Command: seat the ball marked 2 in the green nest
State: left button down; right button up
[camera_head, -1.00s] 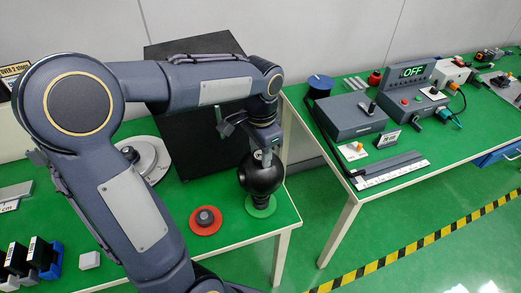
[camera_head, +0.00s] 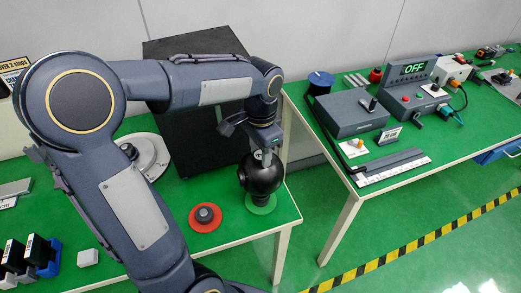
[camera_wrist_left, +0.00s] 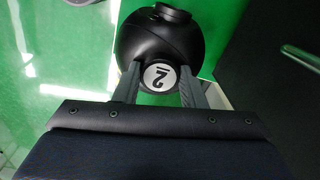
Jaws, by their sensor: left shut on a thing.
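The ball marked 2 (camera_head: 261,178) is black, with a white disc bearing the 2 that shows in the left wrist view (camera_wrist_left: 158,77). My left gripper (camera_head: 262,155) comes down on it from above and is shut on it, a finger on each side of the disc. The green nest (camera_head: 261,210) is a green round base near the table's front right corner. The ball is right over it and hides most of its middle. I cannot tell whether ball and nest touch. My right gripper is not in view.
A red nest (camera_head: 205,219) with a dark centre stands left of the green one. A black box (camera_head: 200,130) stands behind, and a round grey-white device (camera_head: 150,157) at the left. A gap separates this table from the right table (camera_head: 345,185), which holds control boxes.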

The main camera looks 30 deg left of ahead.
pick_arm(q)
jog(key=shift+f, duration=0.25)
jog(key=c, duration=0.8)
grip_release()
jog(key=shift+c, duration=0.2)
notch_tip(320, 180, up, 8)
jog(key=shift+f, duration=0.1)
jog(key=s+d+f+n+t+h, duration=0.2)
jog(key=s+f+n, duration=0.1)
jog(key=s, duration=0.5)
jog(key=s+d+f+n+t+h, duration=0.1)
jog(key=s+d+f+n+t, duration=0.1)
jog(key=s, duration=0.6)
jog(key=shift+s+f+n+t+h, duration=0.45)
jog(key=shift+n+t, duration=0.35)
jog(key=shift+n, duration=0.4)
